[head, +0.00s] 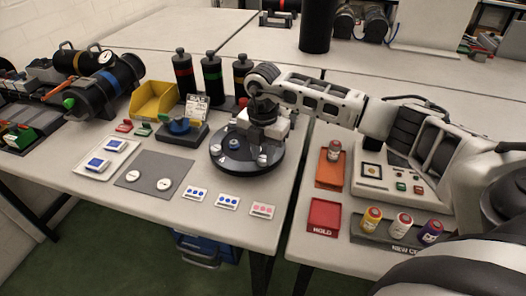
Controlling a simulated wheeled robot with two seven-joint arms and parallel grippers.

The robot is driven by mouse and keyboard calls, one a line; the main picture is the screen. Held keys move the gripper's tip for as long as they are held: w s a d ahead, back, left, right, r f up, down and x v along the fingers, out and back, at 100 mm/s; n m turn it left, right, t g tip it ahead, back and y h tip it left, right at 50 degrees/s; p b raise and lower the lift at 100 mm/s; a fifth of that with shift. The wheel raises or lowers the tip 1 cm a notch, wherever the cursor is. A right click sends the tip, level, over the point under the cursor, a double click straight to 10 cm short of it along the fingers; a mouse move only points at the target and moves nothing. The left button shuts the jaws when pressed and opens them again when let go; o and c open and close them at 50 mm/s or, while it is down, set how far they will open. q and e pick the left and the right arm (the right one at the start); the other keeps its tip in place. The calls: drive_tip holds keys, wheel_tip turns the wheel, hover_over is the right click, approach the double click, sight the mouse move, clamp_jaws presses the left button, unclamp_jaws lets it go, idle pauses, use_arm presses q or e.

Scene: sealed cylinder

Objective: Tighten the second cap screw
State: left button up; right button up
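A round dark disc (246,166), like a cylinder cap, lies on the table with pale screw heads on it. One screw head (234,144) shows on its left and another (262,160) at its front. My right gripper (264,134) points down over the back right of the disc. Its fingertips, and whatever is under them, are hidden by the gripper body, so I cannot tell if it is open or touching a screw. My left gripper is not in view.
A blue-and-black fixture (180,130), a yellow bin (155,100) and several dark bottles (212,78) stand behind and left. A grey mat (155,168) with two white discs lies left. A red HOLD tray (323,216) and an orange tray (331,172) lie right.

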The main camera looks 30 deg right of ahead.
sight(263, 158)
drive_tip(key=o, duration=0.4)
drive_tip(key=shift+w+r, duration=0.15)
drive_tip(key=shift+r, duration=0.15)
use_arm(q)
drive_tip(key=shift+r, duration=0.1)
use_arm(e)
drive_tip(key=shift+o, duration=0.2)
drive_tip(key=shift+f, duration=0.1)
use_arm(q)
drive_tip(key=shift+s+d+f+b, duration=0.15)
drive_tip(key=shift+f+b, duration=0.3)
drive_tip(key=shift+b, duration=0.25)
use_arm(e)
wheel_tip(263, 158, up, 16)
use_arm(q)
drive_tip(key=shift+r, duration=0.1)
